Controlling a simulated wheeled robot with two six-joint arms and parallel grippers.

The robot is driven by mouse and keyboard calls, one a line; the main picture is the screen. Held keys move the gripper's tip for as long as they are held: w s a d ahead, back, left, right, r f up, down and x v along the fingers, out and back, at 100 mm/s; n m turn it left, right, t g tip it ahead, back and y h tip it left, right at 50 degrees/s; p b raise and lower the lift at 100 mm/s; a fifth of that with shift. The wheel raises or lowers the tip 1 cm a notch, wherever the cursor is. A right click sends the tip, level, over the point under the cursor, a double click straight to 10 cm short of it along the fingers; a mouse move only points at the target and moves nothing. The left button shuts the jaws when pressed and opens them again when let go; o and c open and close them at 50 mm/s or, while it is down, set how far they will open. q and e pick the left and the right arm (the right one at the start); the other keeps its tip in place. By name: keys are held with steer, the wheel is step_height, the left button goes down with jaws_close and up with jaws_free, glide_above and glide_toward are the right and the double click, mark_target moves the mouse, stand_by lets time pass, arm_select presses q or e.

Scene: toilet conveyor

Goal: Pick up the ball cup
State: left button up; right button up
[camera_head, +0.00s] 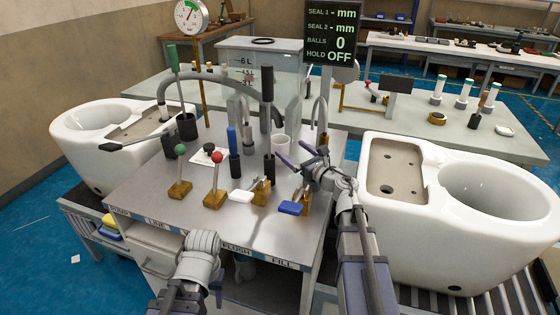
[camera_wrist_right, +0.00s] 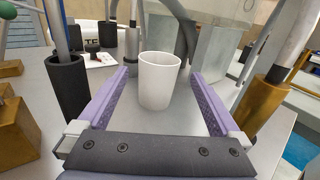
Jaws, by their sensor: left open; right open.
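The ball cup is a plain white cup (camera_head: 281,147) standing upright on the metal bench, behind the small wooden-based fixtures. In the right wrist view the cup (camera_wrist_right: 160,82) stands in the middle, between the lines of the two purple fingers. My right gripper (camera_head: 294,152) is open and empty, its fingers pointing at the cup from the front right. Neither finger visibly touches the cup; how far it sits between the tips is hard to tell. My left gripper (camera_head: 203,245) is low at the bench's front edge, away from the cup; its fingers are hard to make out.
Dark cylindrical holders with tools, one a black holder (camera_wrist_right: 68,88), stand close around the cup. Levers with a green knob (camera_head: 180,149) and a red knob (camera_head: 217,157) stand left. White toilets flank the bench, one at the right (camera_head: 400,230). A sign (camera_head: 331,35) reads balls 0.

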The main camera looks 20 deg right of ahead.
mark_target(275, 137)
steer(key=shift+x, duration=1.05)
steer(key=shift+w+a, duration=0.1)
steer(key=shift+w, duration=0.1)
steer(key=shift+r, duration=0.1)
steer(key=x, duration=0.5)
steer(key=shift+s, duration=0.1)
steer(key=c, duration=1.3)
steer(key=shift+o, duration=0.2)
step_height(275, 137, up, 16)
steer(key=p, duration=1.6)
